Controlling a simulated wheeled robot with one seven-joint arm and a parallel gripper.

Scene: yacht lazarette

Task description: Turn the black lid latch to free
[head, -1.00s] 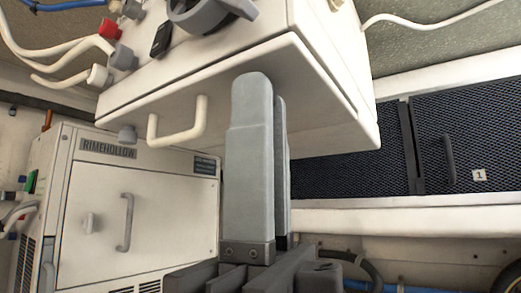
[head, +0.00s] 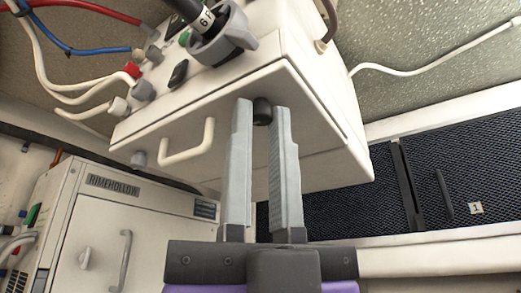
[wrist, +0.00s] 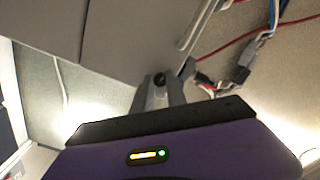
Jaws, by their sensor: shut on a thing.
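The black lid latch (head: 262,111) is a small dark knob on the front face of the white box (head: 185,120). My gripper (head: 261,116) points up at that face, with one grey finger on each side of the latch, and is shut on it. In the wrist view the latch (wrist: 160,79) shows as a dark knob between the fingertips (wrist: 159,84). The fingers hide part of the latch's sides, so its exact turn position is hard to tell.
A white handle (head: 190,155) is left of my gripper on the same face. A grey rotary fitting (head: 222,45) and several cables are above. A white RIMEHOLLOW unit (head: 110,230) stands lower left. Dark mesh panels (head: 470,170) are at right.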

